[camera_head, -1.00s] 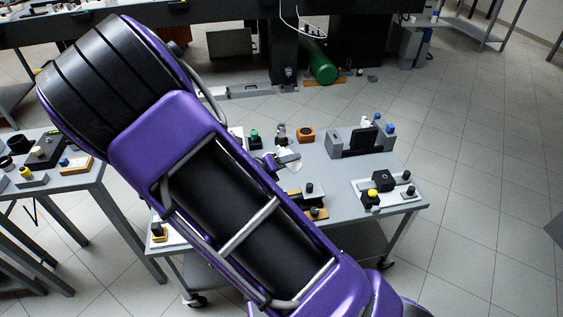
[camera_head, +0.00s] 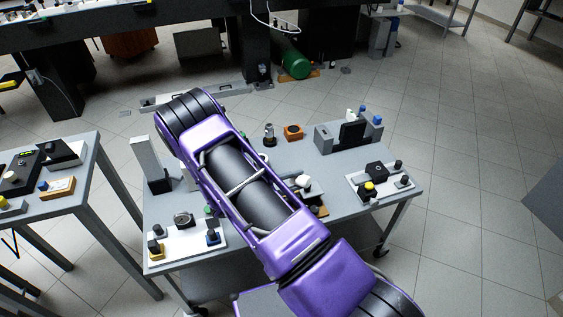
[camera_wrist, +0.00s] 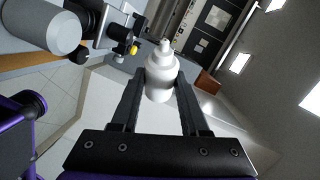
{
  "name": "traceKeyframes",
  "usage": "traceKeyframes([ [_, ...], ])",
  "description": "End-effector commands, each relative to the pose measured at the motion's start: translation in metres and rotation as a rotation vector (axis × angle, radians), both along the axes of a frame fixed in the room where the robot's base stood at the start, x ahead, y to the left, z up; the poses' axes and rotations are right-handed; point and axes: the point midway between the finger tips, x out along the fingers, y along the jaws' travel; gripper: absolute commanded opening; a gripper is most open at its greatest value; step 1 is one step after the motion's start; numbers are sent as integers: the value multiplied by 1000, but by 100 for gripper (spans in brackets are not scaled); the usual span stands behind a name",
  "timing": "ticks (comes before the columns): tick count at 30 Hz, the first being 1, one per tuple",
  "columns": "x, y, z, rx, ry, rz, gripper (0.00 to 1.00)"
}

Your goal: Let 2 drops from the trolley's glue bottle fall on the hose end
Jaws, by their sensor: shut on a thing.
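My gripper (camera_wrist: 160,86) is shut on a white bottle with a stepped, narrow nozzle, the glue bottle (camera_wrist: 161,73), in the wrist view. One finger lies along each side of its body. The nozzle points away from my palm. Ceiling lights lie to the right and floor to the left, so the bottle seems tipped well over. In the head view my purple arm crosses the trolley (camera_head: 290,155), and I cannot make out gripper or bottle there. I cannot pick out the hose end in either view.
A grey box unit (camera_head: 350,133) with small bottles stands at the trolley's back right. White plates with small mounts sit at its front left (camera_head: 205,245) and right (camera_head: 358,183). Another table (camera_head: 85,175) stands left. In the wrist view a grey cylinder (camera_wrist: 42,25) is close.

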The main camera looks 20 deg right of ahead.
Motion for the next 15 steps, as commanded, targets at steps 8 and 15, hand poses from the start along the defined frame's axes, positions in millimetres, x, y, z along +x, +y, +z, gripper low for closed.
traceKeyframes([
  [8, -20, -4, -26, -27, 40, -79, 0],
  [15, -20, -4, -56, -26, 40, -79, 0],
])
